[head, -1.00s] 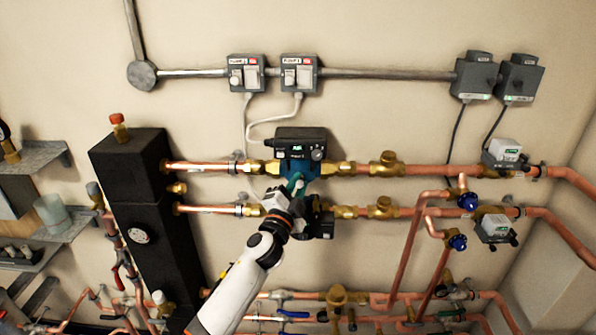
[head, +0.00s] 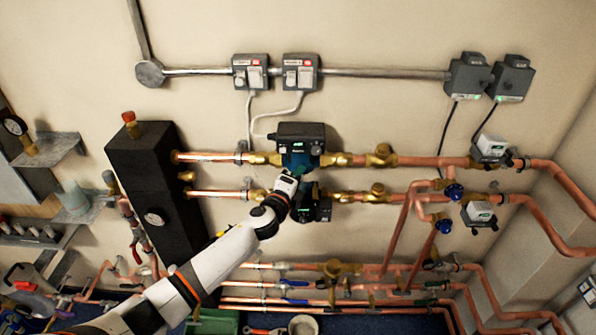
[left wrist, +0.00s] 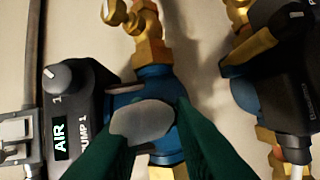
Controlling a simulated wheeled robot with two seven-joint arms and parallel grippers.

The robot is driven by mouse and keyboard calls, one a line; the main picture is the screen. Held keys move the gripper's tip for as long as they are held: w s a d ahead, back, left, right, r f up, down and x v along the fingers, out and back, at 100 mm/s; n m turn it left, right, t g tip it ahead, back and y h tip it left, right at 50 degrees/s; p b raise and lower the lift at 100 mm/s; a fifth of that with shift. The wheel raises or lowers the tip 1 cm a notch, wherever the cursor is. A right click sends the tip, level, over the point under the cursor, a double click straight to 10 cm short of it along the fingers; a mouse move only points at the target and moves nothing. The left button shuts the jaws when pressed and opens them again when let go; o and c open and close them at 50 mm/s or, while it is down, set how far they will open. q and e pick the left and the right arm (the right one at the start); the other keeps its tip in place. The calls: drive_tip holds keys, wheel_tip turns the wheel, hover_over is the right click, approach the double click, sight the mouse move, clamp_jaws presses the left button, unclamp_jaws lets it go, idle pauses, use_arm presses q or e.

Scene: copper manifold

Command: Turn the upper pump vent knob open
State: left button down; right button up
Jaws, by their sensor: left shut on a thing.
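The upper pump (head: 302,137) has a dark control box and a blue body on the upper copper pipe. In the left wrist view its box (left wrist: 75,115) shows a lit "AIR" display (left wrist: 60,141) and a pump label. The grey faceted vent knob (left wrist: 142,122) sits in front of the blue body (left wrist: 155,84). My left gripper (head: 304,181) reaches the pump from below. Its green fingers (left wrist: 142,132) are shut on the vent knob, one on each side. In the head view the gripper hides the knob. My right gripper is not in view.
The lower pump (head: 316,209) sits close below the gripper, and its blue and black body (left wrist: 265,80) shows at right in the wrist view. Brass fittings (head: 374,161) flank both pumps. A black manifold block (head: 150,175) stands left. Switch boxes (head: 275,72) hang above on clear wall.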

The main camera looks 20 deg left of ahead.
use_arm(q)
drive_tip(key=shift+f, duration=0.1)
idle(0.3)
drive_tip(key=c, duration=1.3)
unclamp_jaws()
drive_tip(key=shift+o, duration=0.2)
drive_tip(key=s+a+r+b, duration=0.1)
drive_tip(key=s+b, duration=0.1)
drive_tip(key=s, duration=1)
drive_tip(key=shift+a, duration=0.1)
